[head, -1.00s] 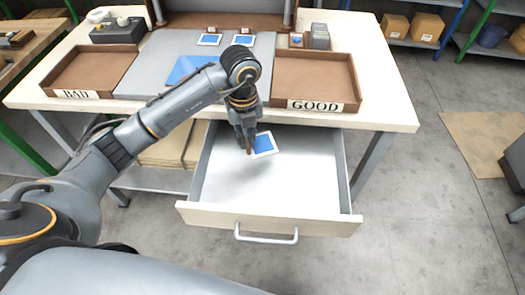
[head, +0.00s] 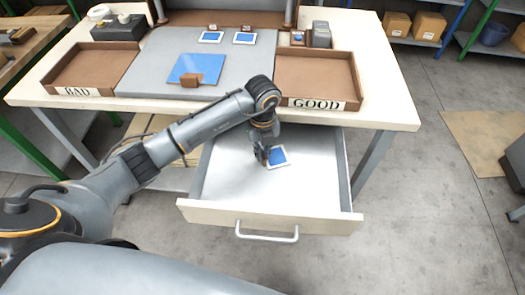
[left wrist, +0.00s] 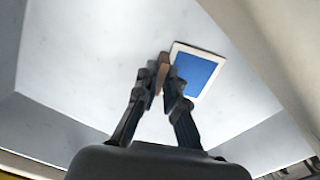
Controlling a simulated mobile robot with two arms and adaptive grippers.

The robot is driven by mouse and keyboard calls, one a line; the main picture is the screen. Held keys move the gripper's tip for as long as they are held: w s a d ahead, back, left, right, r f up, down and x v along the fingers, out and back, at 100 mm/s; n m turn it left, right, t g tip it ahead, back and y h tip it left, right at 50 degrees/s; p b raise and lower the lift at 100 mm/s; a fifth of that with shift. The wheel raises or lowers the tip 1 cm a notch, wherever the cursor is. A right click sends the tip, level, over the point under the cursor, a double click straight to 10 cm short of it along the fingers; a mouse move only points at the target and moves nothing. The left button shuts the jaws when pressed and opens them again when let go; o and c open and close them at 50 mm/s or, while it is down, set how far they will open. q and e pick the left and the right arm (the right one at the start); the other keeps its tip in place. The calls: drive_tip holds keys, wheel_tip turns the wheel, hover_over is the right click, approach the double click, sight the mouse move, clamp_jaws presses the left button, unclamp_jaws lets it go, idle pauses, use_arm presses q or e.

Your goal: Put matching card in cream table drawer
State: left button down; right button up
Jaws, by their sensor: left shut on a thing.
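My left gripper (head: 264,158) is shut on a card (head: 279,156), blue with a white border. The card also shows in the left wrist view (left wrist: 198,68), where the fingertips (left wrist: 160,84) close on a small brown tab (left wrist: 164,66) at its edge. The card is over the inside of the open cream table drawer (head: 270,216); I cannot tell whether it touches the drawer floor. Two similar blue cards, a left one (head: 211,37) and a right one (head: 245,38), lie at the back of the table. My right gripper does not show.
A larger blue panel (head: 205,66) with a brown block (head: 190,80) lies on the grey mat (head: 150,72). The drawer floor looks otherwise clear.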

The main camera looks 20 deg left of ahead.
sight(263, 154)
use_arm(q)
drive_tip(key=c, duration=1.4)
unclamp_jaws()
drive_tip(key=shift+f, duration=0.1)
drive_tip(key=shift+c, duration=0.2)
drive_tip(key=shift+r, duration=0.35)
wheel_tip(263, 154, up, 12)
drive_tip(key=shift+f, duration=0.2)
